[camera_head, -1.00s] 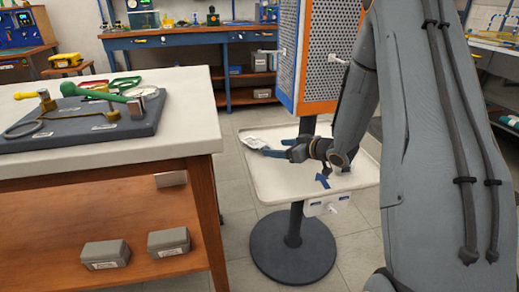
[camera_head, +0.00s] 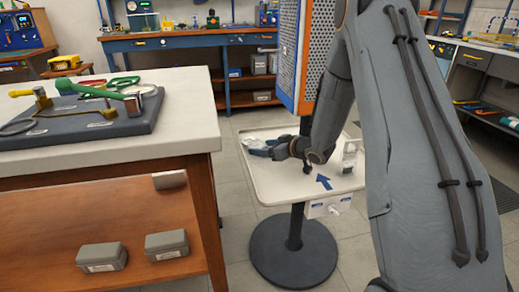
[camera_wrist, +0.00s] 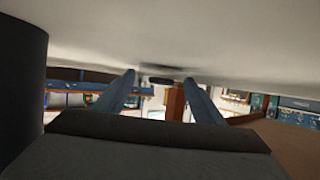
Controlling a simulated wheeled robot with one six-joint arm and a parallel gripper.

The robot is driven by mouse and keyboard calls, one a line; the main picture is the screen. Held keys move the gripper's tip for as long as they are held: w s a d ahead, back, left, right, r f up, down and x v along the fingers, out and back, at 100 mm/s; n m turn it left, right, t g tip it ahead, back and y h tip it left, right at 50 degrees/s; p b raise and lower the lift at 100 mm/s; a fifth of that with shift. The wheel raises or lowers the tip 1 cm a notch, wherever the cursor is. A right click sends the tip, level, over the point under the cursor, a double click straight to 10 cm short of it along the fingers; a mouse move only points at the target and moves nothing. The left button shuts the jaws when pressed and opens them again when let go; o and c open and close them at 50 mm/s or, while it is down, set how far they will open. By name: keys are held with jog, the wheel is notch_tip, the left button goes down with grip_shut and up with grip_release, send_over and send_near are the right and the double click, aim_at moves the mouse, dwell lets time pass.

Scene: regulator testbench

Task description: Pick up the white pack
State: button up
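A small crumpled white pack (camera_head: 251,142) lies at the left side of a cream tray (camera_head: 283,190) on a stand in the head view. My gripper (camera_head: 259,149) is low over the tray, with its blue fingers right beside the pack. I cannot tell whether they touch it. In the wrist view my gripper (camera_wrist: 160,76) has its two fingers apart, with background showing between them. I cannot make out the pack there. A pale surface fills the top of that view.
A white box-like item (camera_head: 350,152) stands at the tray's right, partly behind my arm. A perforated orange-framed panel (camera_head: 308,60) rises behind the tray. A workbench (camera_head: 170,152) with a grey fixture board (camera_head: 85,128) stands at the left. Floor shows between bench and tray stand.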

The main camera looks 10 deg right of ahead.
jog(key=c, duration=1)
jog(key=shift+r, duration=0.15)
